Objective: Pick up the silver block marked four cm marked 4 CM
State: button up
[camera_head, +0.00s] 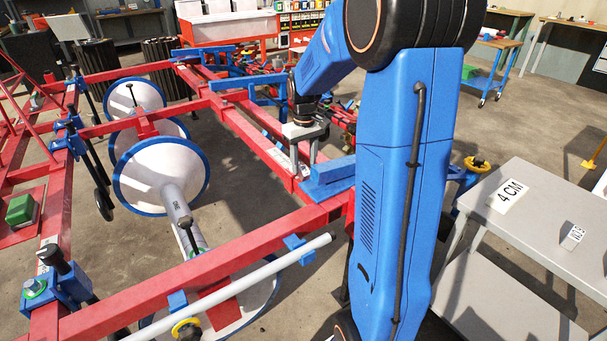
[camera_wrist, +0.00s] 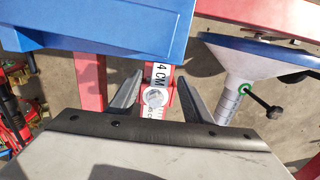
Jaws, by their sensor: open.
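In the wrist view, a narrow silver-white piece marked 4 CM (camera_wrist: 161,72) sits on a red frame beam, with a round grey knob (camera_wrist: 155,97) at its near end. My gripper (camera_wrist: 159,84) is open, with one finger on each side of the piece and visible gaps between. In the head view, my gripper (camera_head: 303,160) points down over the red beam, and the piece is too small there to make out clearly. Another white piece marked 4 CM (camera_head: 508,196) lies on the grey table at the right.
The grey table (camera_head: 535,220) also holds a small marked block (camera_head: 572,236). Red beams (camera_head: 240,240) and white discs with blue rims (camera_head: 160,175) fill the left.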

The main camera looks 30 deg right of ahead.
aim_at(304, 169)
jog(key=shift+f, duration=1.8)
grip_shut()
